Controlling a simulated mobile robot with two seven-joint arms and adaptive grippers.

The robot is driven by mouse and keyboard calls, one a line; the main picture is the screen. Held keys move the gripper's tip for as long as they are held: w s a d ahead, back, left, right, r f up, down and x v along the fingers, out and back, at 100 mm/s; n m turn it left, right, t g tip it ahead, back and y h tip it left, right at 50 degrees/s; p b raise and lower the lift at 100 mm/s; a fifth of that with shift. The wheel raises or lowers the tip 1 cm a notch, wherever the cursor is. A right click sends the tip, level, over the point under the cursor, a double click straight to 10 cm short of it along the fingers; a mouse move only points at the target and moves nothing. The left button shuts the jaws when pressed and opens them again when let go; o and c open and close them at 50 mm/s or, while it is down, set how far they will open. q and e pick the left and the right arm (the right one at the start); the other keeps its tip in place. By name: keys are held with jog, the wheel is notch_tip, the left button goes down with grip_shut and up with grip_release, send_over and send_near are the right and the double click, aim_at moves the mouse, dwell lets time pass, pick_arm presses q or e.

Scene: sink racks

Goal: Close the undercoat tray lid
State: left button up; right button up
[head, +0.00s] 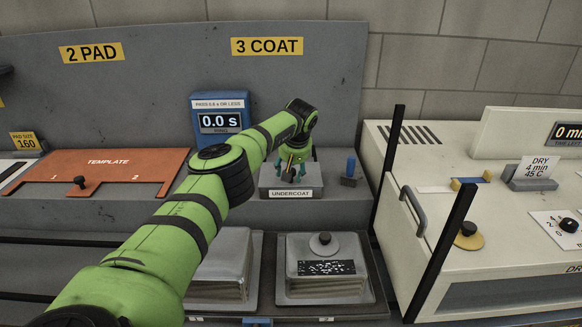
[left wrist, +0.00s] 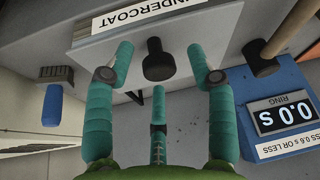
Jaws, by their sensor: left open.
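The undercoat tray (head: 268,182) is a grey box with an UNDERCOAT label (head: 291,194), on the ledge below the 3 COAT sign. My left gripper (head: 291,165) is over the tray, its teal fingers pointing down. In the left wrist view my left gripper (left wrist: 160,52) is open, with a black knob (left wrist: 158,66) between its spread fingertips. The fingers look apart from the knob. The UNDERCOAT label (left wrist: 150,12) shows beyond it, upside down. My gripper and wrist hide much of the tray top; I cannot tell how far the lid is open. My right gripper is out of view.
A blue timer (head: 219,120) reading 0.0 s stands behind my left arm. Dark upright posts (head: 455,230) and a white dryer (head: 500,230) are at right.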

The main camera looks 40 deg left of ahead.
pick_arm(q)
jog(key=shift+d+r, duration=0.2)
jog(key=shift+r, duration=0.35)
jog(key=v, duration=1.1)
jog(key=shift+s+f, duration=0.15)
